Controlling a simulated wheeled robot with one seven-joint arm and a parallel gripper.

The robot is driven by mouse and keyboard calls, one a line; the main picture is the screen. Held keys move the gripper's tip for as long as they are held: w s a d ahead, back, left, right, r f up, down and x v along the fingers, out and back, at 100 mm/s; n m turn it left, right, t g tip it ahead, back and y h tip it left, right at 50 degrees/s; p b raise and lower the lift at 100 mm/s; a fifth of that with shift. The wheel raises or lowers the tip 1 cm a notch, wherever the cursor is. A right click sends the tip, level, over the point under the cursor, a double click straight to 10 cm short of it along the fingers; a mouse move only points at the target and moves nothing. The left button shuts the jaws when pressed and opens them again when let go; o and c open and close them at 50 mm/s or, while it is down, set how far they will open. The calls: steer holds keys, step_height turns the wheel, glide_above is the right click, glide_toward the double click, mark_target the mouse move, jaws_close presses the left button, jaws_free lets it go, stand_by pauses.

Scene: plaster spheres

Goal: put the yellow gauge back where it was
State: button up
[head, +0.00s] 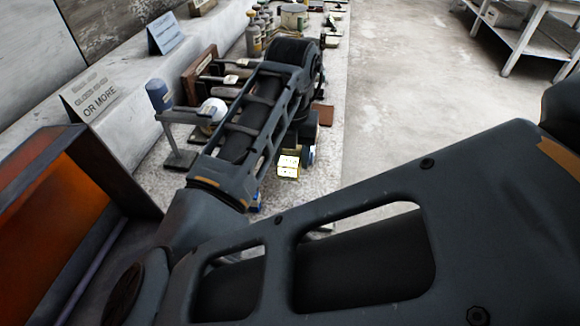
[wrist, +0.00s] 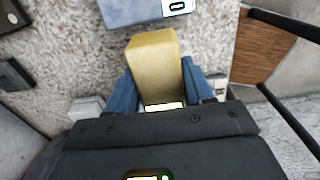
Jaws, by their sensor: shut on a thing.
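The yellow gauge (wrist: 153,65) is a block with a lit display at its near end. In the wrist view it sits between the blue fingers of my gripper (wrist: 160,82), which is shut on it. In the head view a yellow piece with a white display (head: 288,166) shows beside my arm, over the pale speckled bench top (head: 332,150). My arm hides most of the gripper there. I cannot tell whether the gauge touches the bench.
A blue-grey block with a "0" label (wrist: 135,10) lies beyond the gauge. A brown board (wrist: 262,50) is at the right. A white sphere (head: 213,110) and a blue cylinder (head: 158,95) stand left of my arm. Signs (head: 97,95) line the ledge.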

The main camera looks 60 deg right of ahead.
steer(key=shift+a+f, duration=0.2)
steer(key=shift+f, duration=0.3)
steer(key=shift+f+p, duration=0.35)
steer(key=shift+f, duration=1.3)
steer(key=shift+f, duration=0.1)
steer(key=shift+f, duration=0.1)
steer(key=o, duration=0.9)
steer(key=shift+o, duration=0.2)
